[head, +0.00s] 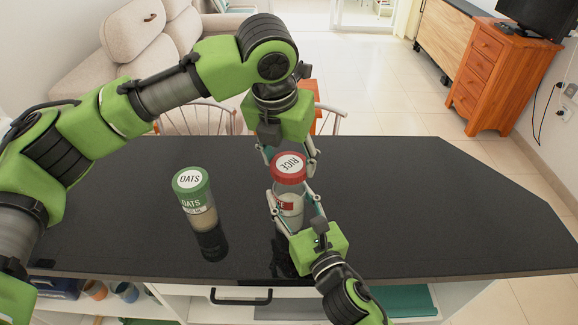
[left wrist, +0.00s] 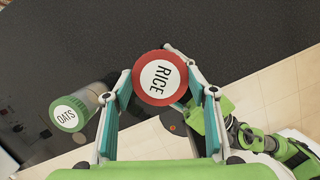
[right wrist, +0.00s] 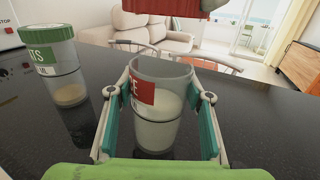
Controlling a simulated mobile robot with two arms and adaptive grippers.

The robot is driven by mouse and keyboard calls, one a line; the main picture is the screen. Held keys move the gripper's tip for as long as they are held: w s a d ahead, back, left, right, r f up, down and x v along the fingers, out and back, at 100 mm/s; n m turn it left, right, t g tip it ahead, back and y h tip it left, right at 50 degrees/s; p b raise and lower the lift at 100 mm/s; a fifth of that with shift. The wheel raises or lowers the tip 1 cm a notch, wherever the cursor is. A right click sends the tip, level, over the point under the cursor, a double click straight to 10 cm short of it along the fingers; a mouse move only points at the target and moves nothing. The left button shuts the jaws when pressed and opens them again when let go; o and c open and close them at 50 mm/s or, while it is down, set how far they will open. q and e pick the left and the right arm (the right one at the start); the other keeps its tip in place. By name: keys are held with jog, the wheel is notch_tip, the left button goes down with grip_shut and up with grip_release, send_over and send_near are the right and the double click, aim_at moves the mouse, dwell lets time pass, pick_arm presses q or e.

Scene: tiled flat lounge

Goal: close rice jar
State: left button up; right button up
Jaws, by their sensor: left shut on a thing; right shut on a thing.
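The rice jar (head: 291,207) is a clear jar with a red label, standing upright on the dark counter. In the right wrist view the jar (right wrist: 158,128) has an open top and pale contents. My right gripper (head: 293,203) is shut around its sides. The red rice lid (head: 289,168), with a white RICE disc, is held by my left gripper (head: 291,158). The left wrist view shows the lid (left wrist: 160,78) between both fingers. In the right wrist view the lid's lower edge (right wrist: 165,6) is above the jar's rim, with a gap between them.
A closed oats jar (head: 194,200) with a green lid stands on the counter (head: 430,215), left of the rice jar. The counter's right side is clear. Chairs (head: 197,118) stand behind the counter, with a sofa and a wooden drawer unit (head: 490,75) farther back.

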aim_at(290, 206)
pick_arm(q)
jog(key=shift+f, duration=0.95)
jog(key=shift+f, duration=0.85)
jog(key=shift+f, duration=0.55)
jog(key=m, duration=0.4)
jog(key=shift+a+g+h, duration=0.1)
jog(key=shift+g+h, duration=0.2)
jog(key=shift+h, duration=0.1)
jog(key=shift+m+g, duration=0.3)
jog(key=shift+m, duration=1.1)
jog(key=o, duration=0.9)
